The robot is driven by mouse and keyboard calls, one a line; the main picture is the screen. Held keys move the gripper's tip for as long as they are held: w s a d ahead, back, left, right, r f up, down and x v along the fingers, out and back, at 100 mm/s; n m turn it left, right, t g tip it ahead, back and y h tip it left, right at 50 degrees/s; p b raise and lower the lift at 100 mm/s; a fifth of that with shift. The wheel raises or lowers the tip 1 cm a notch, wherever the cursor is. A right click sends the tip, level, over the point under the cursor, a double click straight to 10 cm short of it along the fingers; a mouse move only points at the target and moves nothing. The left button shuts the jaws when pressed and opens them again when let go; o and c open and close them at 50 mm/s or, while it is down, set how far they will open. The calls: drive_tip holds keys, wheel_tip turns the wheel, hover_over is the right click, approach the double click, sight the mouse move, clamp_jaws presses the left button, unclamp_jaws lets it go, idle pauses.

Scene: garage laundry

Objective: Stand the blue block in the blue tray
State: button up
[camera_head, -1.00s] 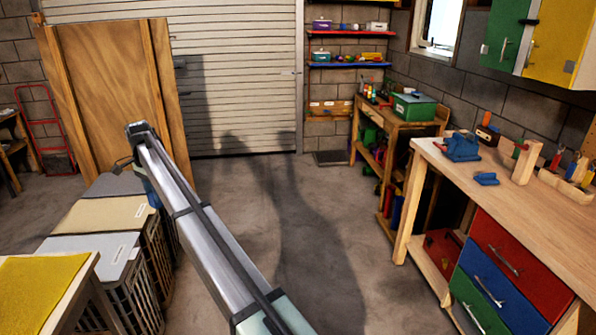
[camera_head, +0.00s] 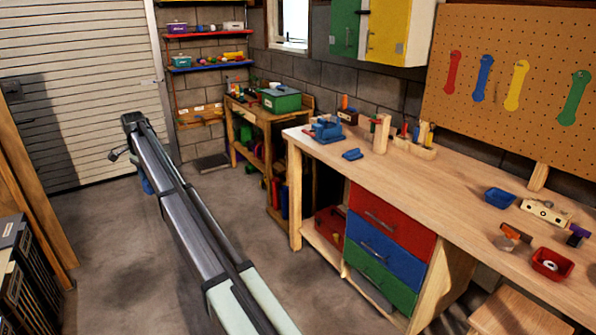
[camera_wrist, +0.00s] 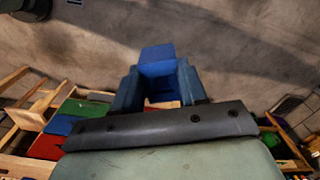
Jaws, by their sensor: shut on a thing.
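My gripper (camera_wrist: 158,92) is shut on the blue block (camera_wrist: 157,54) in the wrist view. The block sticks out beyond the fingers, over the grey floor. In the head view my arm reaches forward left of the workbench, and a small blue patch shows below its far end; I cannot tell whether it is block or finger. The blue tray (camera_head: 500,198) sits on the right part of the workbench, well to the right of my gripper. Its inside is small in view and looks empty.
The wooden workbench (camera_head: 455,185) carries a red tray (camera_head: 552,264), a blue vise (camera_head: 325,129), a small blue piece (camera_head: 353,154) and wooden holders. Red, blue and green drawers are below. A green box (camera_head: 281,100) stands on a farther bench. The floor between is clear.

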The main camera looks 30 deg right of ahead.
drive_tip(key=s+d+m, duration=0.2)
drive_tip(key=d+m, duration=0.2)
drive_tip(key=d, duration=3)
drive_tip(key=s+d+r+m, duration=0.1)
drive_tip(key=s+d, duration=0.3)
drive_tip(key=d, duration=0.6)
drive_tip(key=s+d+m, duration=0.2)
drive_tip(key=s+d, duration=0.3)
drive_tip(key=d, duration=0.5)
drive_tip(key=s+d+r+m, duration=0.1)
drive_tip(key=s+d, duration=0.3)
drive_tip(key=d, duration=0.6)
wheel_tip(320, 180, up, 2)
drive_tip(key=m, duration=1.2)
hover_over(499, 199)
drive_tip(key=a, duration=0.3)
drive_tip(key=shift+d+r+m, duration=0.1)
drive_tip(key=shift+d+m, duration=0.05)
drive_tip(key=shift+m, duration=1.15)
drive_tip(key=shift+w+f, duration=0.1)
drive_tip(key=shift+f, duration=4.8)
